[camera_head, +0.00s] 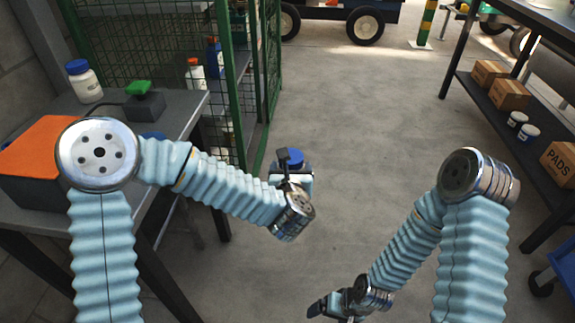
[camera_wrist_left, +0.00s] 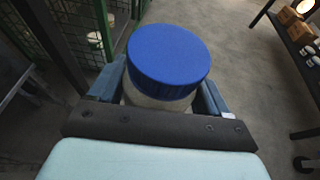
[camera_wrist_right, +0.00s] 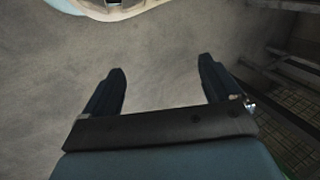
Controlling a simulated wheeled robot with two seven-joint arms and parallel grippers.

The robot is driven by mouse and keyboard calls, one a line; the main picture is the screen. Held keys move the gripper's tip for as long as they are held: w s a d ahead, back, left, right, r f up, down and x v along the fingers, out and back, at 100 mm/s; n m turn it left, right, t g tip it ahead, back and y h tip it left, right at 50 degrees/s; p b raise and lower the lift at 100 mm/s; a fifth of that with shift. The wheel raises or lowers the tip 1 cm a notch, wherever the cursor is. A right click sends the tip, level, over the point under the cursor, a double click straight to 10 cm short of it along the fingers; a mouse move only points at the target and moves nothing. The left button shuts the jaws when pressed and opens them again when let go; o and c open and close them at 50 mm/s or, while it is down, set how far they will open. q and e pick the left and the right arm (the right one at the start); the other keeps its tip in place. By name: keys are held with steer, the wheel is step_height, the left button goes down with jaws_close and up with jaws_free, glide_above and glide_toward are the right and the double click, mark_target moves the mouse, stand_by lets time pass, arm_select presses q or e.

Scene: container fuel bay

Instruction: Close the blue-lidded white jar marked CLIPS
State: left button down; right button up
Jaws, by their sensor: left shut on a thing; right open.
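A white jar with a blue lid (camera_wrist_left: 168,58) is held between the fingers of my left gripper (camera_wrist_left: 158,92), which is shut on its white body. The lid sits on top of the jar; I cannot tell how tightly. In the head view the blue lid (camera_head: 292,158) shows at my left gripper (camera_head: 291,174), out over the floor and clear of the table. No marking is readable on this jar. My right gripper (camera_wrist_right: 158,85) is open and empty; in the head view it is low at the bottom (camera_head: 328,306), apart from the jar.
Another blue-lidded white jar (camera_head: 84,82) stands on the grey table (camera_head: 182,112) at left, near a green-topped device (camera_head: 140,90) and an orange-topped box (camera_head: 38,145). A green mesh cage (camera_head: 150,40) stands behind. A shelf with cartons (camera_head: 508,94) is at right. The middle floor is free.

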arm_select(q)
steer(key=s+a+f, duration=0.2)
steer(key=a+f, duration=0.4)
steer(key=f, duration=0.5)
steer(key=shift+a+f, duration=0.3)
steer(key=shift+f, duration=0.1)
